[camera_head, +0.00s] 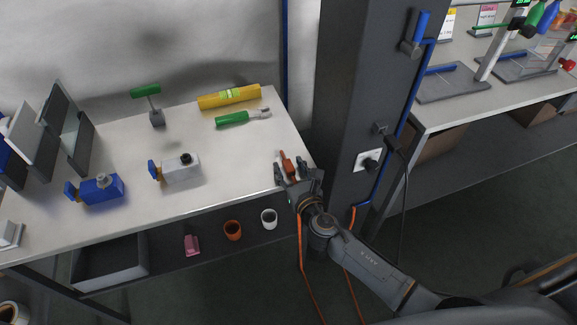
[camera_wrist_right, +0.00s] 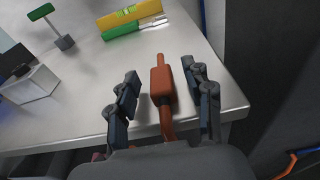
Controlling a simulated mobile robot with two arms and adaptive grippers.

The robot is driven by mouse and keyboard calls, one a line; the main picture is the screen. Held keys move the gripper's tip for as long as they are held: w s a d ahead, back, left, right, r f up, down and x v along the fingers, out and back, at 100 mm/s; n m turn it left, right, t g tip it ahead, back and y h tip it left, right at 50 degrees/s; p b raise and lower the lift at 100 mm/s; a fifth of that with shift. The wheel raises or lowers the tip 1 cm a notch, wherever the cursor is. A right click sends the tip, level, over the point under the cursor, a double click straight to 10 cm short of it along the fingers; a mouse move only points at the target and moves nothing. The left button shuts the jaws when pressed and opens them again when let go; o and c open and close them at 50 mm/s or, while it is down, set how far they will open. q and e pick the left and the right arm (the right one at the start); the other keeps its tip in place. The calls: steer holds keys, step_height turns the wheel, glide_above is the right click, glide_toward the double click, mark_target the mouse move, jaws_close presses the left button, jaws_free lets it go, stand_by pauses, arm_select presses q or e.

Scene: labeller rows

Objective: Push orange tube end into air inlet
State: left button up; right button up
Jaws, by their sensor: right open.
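The orange tube end (camera_head: 287,165) has a thick body and a thin tip. It shows in the right wrist view (camera_wrist_right: 161,86) between the two fingers, over the right part of the table. My right gripper (camera_head: 291,174) is open around it, with a gap on both sides in the wrist view (camera_wrist_right: 163,88). The orange tube (camera_head: 303,262) hangs below the gripper. A grey box with a black round top (camera_head: 181,170) and a blue box with a grey top (camera_head: 102,188) stand further left. I cannot tell which bears the air inlet. My left gripper is not in view.
A yellow level (camera_head: 228,97) and a green-handled tool (camera_head: 233,118) lie at the back right of the table (camera_head: 230,165). A green-topped stand (camera_head: 155,113) is behind the boxes. A dark column (camera_head: 355,120) rises just right of the table. A grey bin (camera_head: 108,263) sits below.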

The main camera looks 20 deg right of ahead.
mark_target(286, 160)
steer(key=w, duration=0.3)
steer(key=shift+w+a+f, duration=0.1)
steer(key=shift+w+f, duration=0.15)
steer(key=shift+f, duration=0.1)
steer(key=shift+c, duration=0.2)
jaws_close()
steer(key=shift+r, duration=0.1)
